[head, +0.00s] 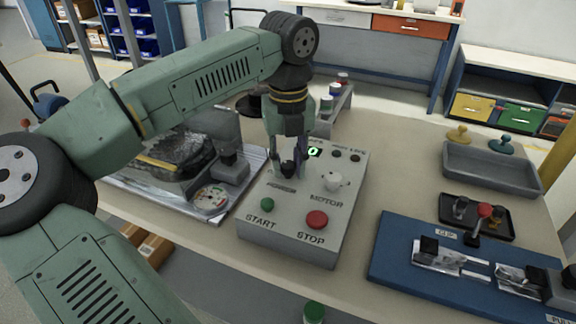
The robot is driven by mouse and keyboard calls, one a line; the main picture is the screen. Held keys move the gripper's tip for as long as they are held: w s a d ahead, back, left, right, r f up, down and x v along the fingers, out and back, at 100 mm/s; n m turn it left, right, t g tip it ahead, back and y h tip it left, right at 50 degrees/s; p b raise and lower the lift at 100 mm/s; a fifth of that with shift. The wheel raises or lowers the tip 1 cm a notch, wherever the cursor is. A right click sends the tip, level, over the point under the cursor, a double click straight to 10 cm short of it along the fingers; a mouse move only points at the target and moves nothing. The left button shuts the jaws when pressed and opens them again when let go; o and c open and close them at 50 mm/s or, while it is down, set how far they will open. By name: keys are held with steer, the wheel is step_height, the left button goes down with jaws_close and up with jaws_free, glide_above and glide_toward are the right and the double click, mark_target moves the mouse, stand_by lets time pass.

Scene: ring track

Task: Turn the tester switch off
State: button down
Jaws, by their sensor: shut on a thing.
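A grey control box (290,235) stands on the bench. It has a green START button (267,204), a red STOP button (317,219) and a pale MOTOR knob (332,182). A small green light (313,151) glows near its back edge. My gripper (289,170) points down over the box's back left part. It is shut on a black switch (287,168) behind a label that seems to read POWER. The fingers hide part of the switch, so its exact setting is unclear.
Left of the box is a machine with a dark block (175,148) and a round dial (211,200). A small rack with bottles (335,105) stands behind. On the right are a blue board with clamps (400,255), a black tray (455,225) and a grey bin (490,172).

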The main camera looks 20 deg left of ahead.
mark_target(288, 164)
steer(key=m+b, duration=0.1)
steer(key=m, duration=1.1)
steer(key=shift+m+b, duration=0.3)
stand_by(0.4)
steer(key=c, duration=1.3)
jaws_free()
step_height(288, 164, up, 12)
